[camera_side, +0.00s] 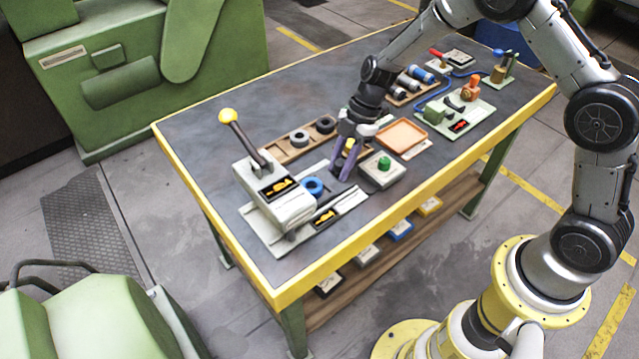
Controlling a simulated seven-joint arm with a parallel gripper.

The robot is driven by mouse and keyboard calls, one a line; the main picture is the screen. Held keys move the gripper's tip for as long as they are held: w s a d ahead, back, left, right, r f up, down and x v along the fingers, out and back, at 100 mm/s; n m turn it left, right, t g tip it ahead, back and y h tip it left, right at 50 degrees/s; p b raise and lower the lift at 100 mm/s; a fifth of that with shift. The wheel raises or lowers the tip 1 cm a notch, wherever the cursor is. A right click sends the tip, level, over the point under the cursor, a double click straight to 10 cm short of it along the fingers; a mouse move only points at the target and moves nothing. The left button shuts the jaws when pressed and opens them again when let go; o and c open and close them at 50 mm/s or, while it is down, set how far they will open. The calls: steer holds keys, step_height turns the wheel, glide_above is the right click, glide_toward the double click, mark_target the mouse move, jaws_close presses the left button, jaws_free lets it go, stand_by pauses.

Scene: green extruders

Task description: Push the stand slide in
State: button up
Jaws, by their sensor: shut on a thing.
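The stand (284,205) is a light grey block with a lever and yellow knob, at the front left of the table. Its pale slide (343,204) sticks out from the block toward the right. A blue ring (312,186) sits beside the block, over the slide area. My gripper (341,172) points down at the slide's right end, its purple fingers close together on it. A small yellow piece shows between the fingers higher up. The exact contact at the fingertips is too small to make out.
A grey box with a green button (384,164) stands close to the right of my gripper. A wooden tray with dark rings (299,138) lies behind the stand. An orange tray (402,136) and other tools fill the right. The table's back left is clear.

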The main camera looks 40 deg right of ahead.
mark_target(305, 186)
steer(key=shift+a, duration=0.1)
steer(key=shift+a, duration=4.9)
steer(key=o, duration=0.9)
steer(key=shift+o, duration=0.2)
steer(key=shift+r, duration=0.1)
steer(key=shift+r, duration=2.15)
steer(key=d+r, duration=0.4)
steer(key=d, duration=0.3)
steer(key=shift+d, duration=0.1)
